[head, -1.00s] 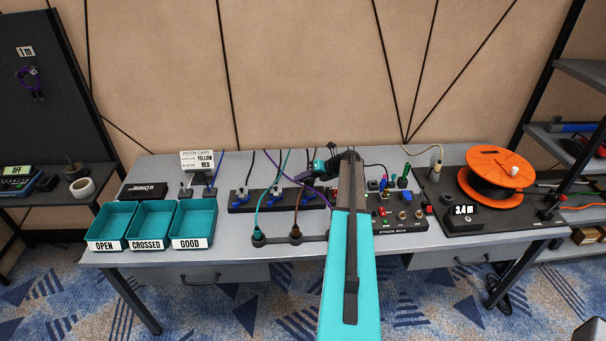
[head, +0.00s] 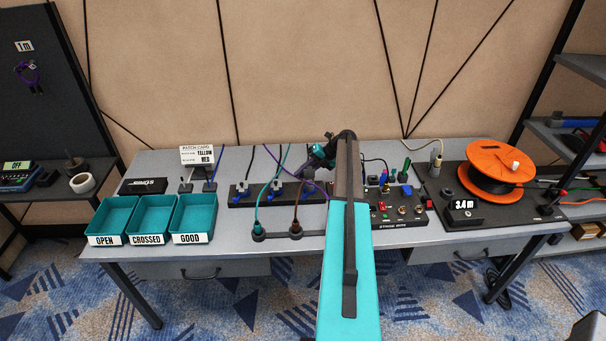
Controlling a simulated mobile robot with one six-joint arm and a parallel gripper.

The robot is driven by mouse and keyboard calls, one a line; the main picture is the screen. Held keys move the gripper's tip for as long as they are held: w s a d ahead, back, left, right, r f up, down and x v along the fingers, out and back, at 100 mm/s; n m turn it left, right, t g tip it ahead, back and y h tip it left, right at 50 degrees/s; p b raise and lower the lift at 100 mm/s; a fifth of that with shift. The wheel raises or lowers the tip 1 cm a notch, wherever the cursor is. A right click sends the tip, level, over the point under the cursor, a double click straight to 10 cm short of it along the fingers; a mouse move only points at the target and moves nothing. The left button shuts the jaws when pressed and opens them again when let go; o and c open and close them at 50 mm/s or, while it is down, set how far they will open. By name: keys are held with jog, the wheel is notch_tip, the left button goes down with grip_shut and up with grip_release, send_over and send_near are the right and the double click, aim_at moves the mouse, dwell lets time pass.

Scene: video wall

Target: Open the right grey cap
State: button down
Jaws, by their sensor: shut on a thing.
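A black strip (head: 262,203) on the table carries blue sockets with grey caps. The left grey cap (head: 242,187) and the middle grey cap (head: 275,184) show clearly. The right grey cap is hidden behind my gripper and the purple cable. My gripper (head: 314,168) is over the right end of the strip, shut at the right cap's place. The dark fingers cover what is between them, so the cap's angle cannot be told.
A purple cable (head: 300,185) runs close under my gripper. A stage box (head: 395,226) with several plugs stands right of my arm. Teal trays (head: 193,215) stand left.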

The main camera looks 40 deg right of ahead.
jog(key=shift+f, duration=0.1)
jog(key=c, duration=1.8)
grip_release()
jog(key=b+v, duration=0.4)
jog(key=v, duration=1)
jog(key=shift+b, duration=0.4)
